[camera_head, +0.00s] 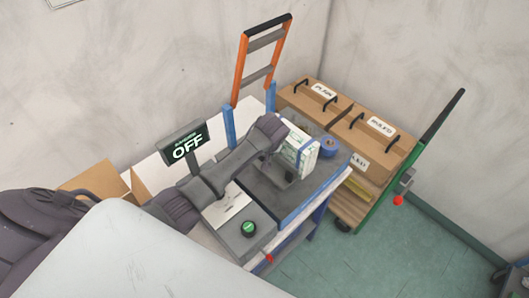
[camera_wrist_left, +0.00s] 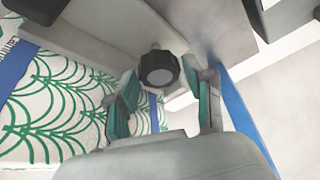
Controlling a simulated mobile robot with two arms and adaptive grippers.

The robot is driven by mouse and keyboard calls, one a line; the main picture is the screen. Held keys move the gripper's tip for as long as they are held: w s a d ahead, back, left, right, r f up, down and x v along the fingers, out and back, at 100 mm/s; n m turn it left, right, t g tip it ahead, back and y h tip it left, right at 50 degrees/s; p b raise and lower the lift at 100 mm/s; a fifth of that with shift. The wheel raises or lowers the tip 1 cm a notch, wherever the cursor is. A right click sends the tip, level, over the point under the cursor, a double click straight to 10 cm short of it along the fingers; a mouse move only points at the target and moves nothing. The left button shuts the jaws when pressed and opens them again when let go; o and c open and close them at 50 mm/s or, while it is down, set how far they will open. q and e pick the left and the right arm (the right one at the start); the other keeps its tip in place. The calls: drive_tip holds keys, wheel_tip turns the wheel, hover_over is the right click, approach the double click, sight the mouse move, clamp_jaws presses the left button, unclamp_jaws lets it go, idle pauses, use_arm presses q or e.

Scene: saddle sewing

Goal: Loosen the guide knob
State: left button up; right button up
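My right gripper is not in view.
An OFF sign (camera_head: 187,147) rises at the left. A green button (camera_head: 249,228) sits in front. Labelled boxes (camera_head: 374,143) stand on a cart at right.

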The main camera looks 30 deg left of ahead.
sight(268, 175)
use_arm(q)
drive_tip(key=shift+o, duration=0.8)
drive_tip(key=shift+r, duration=0.15)
drive_tip(key=v, duration=1.1)
drive_tip(key=shift+d+r, duration=0.2)
drive_tip(key=shift+r, duration=0.1)
drive_tip(key=shift+s+d+f, duration=0.1)
drive_tip(key=shift+s+d, duration=0.05)
